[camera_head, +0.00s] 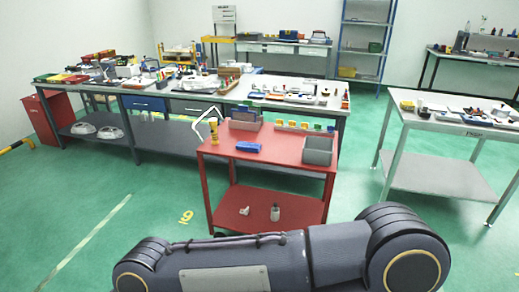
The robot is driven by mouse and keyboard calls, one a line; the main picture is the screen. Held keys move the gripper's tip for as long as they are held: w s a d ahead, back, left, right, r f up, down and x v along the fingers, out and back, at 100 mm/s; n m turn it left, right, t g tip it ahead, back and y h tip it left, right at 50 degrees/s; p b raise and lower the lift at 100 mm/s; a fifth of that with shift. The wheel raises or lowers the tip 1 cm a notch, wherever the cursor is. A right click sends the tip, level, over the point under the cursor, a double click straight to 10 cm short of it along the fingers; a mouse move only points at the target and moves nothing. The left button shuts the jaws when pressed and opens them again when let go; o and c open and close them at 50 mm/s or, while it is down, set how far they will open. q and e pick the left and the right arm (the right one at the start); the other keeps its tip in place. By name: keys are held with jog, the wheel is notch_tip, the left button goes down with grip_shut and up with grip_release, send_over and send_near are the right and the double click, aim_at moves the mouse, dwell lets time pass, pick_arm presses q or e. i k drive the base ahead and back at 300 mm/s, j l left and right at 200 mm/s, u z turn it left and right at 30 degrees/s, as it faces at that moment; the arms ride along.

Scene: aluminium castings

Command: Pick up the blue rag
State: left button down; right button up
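A small blue bundle (249,147), which looks like the blue rag, lies on the top of the red cart (288,156), near its front edge. It lies apart from the yellow bottle to its left and the grey bin to its right. It is too small to make out folds. One of my arm's links crosses the bottom of the view, well in front of the cart. Neither of my grippers is in view.
The cart top also holds a yellow bottle (214,131), a grey bin (317,151) and a box (245,119). Two small items lie on its lower shelf. A long cluttered bench (160,98) stands behind; another table (450,124) is at right.

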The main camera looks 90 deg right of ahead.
aim_at(255, 148)
jog(key=z, duration=2.85)
jog(key=u, duration=4.65)
jog(key=z, duration=4.65)
